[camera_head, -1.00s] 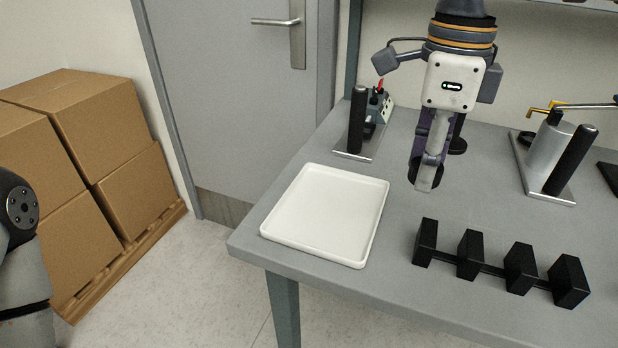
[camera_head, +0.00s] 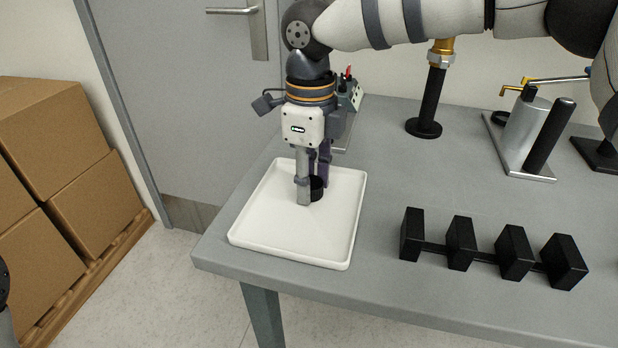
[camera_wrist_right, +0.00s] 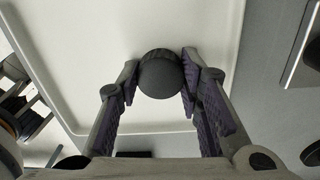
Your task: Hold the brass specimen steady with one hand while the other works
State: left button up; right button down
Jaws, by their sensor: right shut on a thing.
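My right gripper (camera_head: 311,190) points down over the white tray (camera_head: 262,252). Its fingers are shut on a short black round piece (camera_head: 317,188). In the right wrist view the piece (camera_wrist_right: 160,76) sits between the fingertips, with the tray (camera_wrist_right: 150,20) behind it. I cannot tell whether the piece touches the tray floor. A brass-coloured fitting (camera_head: 441,46) with a silver nut tops a black post at the back of the table. I cannot tell whether it is the brass specimen. My left gripper is out of view.
A black rack (camera_head: 484,256) with several upright blocks stands right of the tray. A silver cylinder (camera_head: 524,126) with a brass-coloured lever and a black post stands at the right. A small device (camera_head: 350,95) is behind my gripper. The middle table surface (camera_head: 400,175) is clear.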

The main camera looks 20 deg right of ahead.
jog(key=c, duration=1.1)
grip_release()
jog(key=shift+f, duration=0.1)
notch_tip(320, 180, up, 12)
jog(key=shift+r, duration=0.15)
